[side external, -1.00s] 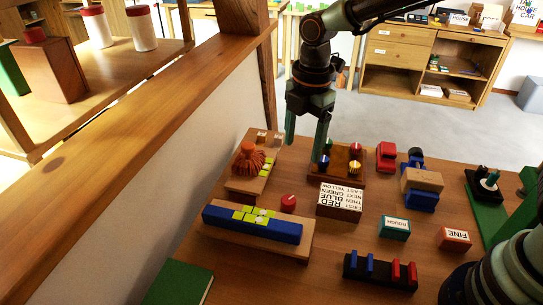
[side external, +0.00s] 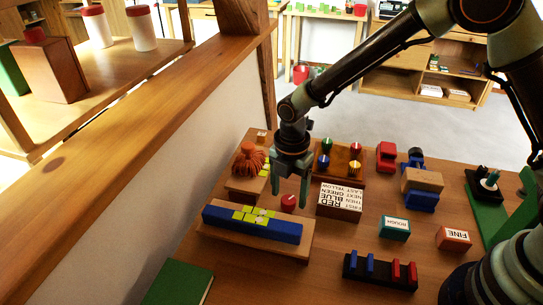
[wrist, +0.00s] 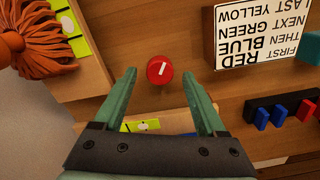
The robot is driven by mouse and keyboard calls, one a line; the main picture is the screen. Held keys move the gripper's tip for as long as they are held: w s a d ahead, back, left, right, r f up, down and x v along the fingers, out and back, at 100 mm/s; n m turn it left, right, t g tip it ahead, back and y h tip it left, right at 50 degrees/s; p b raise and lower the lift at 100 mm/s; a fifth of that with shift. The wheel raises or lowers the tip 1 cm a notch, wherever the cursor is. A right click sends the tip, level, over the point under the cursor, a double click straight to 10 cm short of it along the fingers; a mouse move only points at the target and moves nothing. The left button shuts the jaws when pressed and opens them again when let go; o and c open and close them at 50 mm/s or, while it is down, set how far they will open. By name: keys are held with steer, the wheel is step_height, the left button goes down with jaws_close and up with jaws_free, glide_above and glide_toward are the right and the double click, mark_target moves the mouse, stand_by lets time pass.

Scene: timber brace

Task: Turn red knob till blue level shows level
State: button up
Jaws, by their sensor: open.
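The red knob (side external: 288,202) is a small round knob with a white line on top, on the wooden table behind the blue level. In the wrist view the red knob (wrist: 160,70) lies just beyond and between my open fingertips, not touching them. The blue level (side external: 252,224) is a long blue bar with yellow-green windows on a wooden block. Its vial is too small to read in the side view and mostly hidden by my gripper in the wrist view. My gripper (side external: 291,196) is open and empty, pointing down over the red knob.
A lettered block (side external: 340,201) stands right of the knob, with a wooden block of coloured knobs (side external: 340,160) behind it. An orange tasselled object (side external: 249,160) stands to the left. A black rack with blue and red pegs (side external: 380,272) is at the front right.

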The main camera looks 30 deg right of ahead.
steer(key=shift+f, duration=0.6)
jaws_close()
steer(key=shift+m, duration=0.3)
